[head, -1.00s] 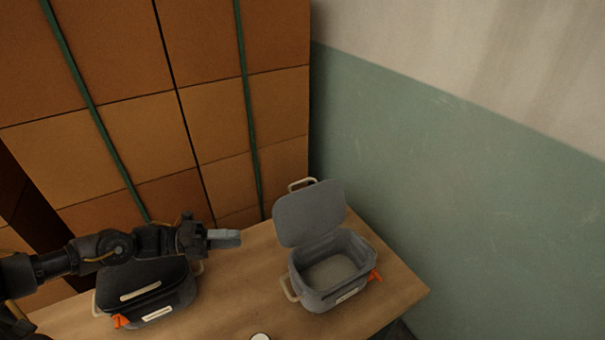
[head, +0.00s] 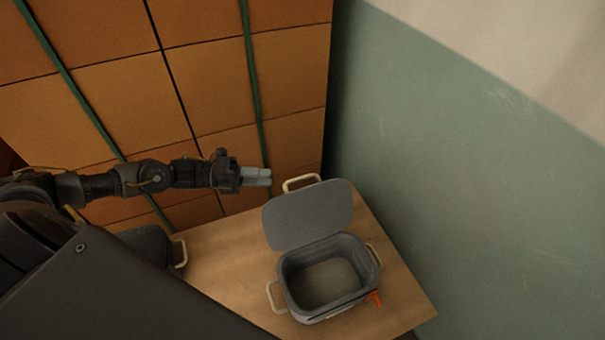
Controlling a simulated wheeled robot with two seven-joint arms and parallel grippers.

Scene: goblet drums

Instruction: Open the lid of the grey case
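The grey case (head: 293,290) stands on the right part of the table. Its lid (head: 308,216) is up and tilted back at the far side, so the empty-looking inside shows. It has a pale handle at each end, a pale handle on the lid and an orange latch (head: 375,298) at the front right. My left gripper (head: 265,177) is left of and above the raised lid, apart from it, with nothing seen in it. Its pale fingers lie close together from this angle, so I cannot tell any gap. My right gripper is not in view.
A second, darker case (head: 150,243) stands at the left of the wooden table (head: 225,262), mostly hidden behind my own dark parts. Stacked brown boxes (head: 225,90) with green straps rise behind. A green and white wall (head: 450,170) closes the right side.

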